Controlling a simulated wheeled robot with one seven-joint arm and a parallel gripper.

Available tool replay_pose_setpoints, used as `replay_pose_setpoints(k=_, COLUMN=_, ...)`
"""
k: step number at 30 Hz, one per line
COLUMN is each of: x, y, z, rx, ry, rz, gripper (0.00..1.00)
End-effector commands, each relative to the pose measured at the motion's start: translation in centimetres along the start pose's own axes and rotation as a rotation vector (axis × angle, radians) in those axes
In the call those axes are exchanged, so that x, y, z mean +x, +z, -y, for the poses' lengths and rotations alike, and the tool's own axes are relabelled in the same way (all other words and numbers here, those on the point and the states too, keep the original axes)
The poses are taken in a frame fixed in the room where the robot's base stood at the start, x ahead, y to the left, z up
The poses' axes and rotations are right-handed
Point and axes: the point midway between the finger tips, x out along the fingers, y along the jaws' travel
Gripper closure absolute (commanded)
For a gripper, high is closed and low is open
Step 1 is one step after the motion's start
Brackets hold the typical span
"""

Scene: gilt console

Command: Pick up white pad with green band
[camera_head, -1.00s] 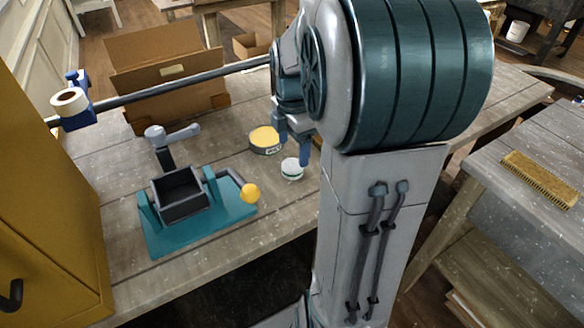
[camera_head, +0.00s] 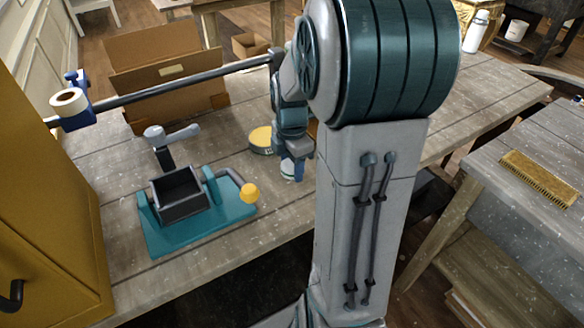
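The white pad with a green band (camera_head: 287,170) sits on the wooden workbench, just in front of a round tin with a yellow top (camera_head: 260,139). Only its left part shows; my gripper hides the rest. My gripper (camera_head: 292,168) is down at the pad, pointing at the bench. One blue finger shows at the pad's right side, overlapping it in the picture. The other finger is hard to make out, so I cannot tell whether the fingers are closed on the pad.
A teal vise-like fixture with a yellow knob (camera_head: 249,194) stands to the left. Behind it are a rod with a tape roll (camera_head: 69,102) and an open cardboard box (camera_head: 165,75). A yellow cabinet (camera_head: 45,200) is at far left. A brush (camera_head: 538,178) lies on the right table.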

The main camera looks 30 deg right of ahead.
Motion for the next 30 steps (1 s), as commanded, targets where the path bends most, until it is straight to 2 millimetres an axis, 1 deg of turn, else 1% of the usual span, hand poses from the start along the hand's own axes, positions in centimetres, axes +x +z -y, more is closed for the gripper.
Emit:
replay_pose_setpoints(k=11, x=-0.3, y=0.0, z=0.0, rx=0.0, ry=0.001, rz=0.001, gripper=0.74)
replay_pose_setpoints(k=14, x=-1.1, y=0.0, z=-0.1, rx=0.001, ry=0.003, rz=0.001, gripper=0.74)
replay_pose_setpoints(k=16, x=-2.0, y=0.0, z=-0.1, rx=0.001, ry=0.005, rz=0.002, gripper=0.74)
replay_pose_setpoints(k=20, x=-4.4, y=0.0, z=-0.1, rx=0.001, ry=0.006, rz=0.002, gripper=0.74)
replay_pose_setpoints(k=24, x=-6.1, y=2.4, z=2.5, rx=0.007, ry=0.004, rz=0.003, gripper=0.74)
replay_pose_setpoints(k=30, x=-8.8, y=5.4, z=5.7, rx=0.005, ry=0.004, rz=0.002, gripper=0.74)
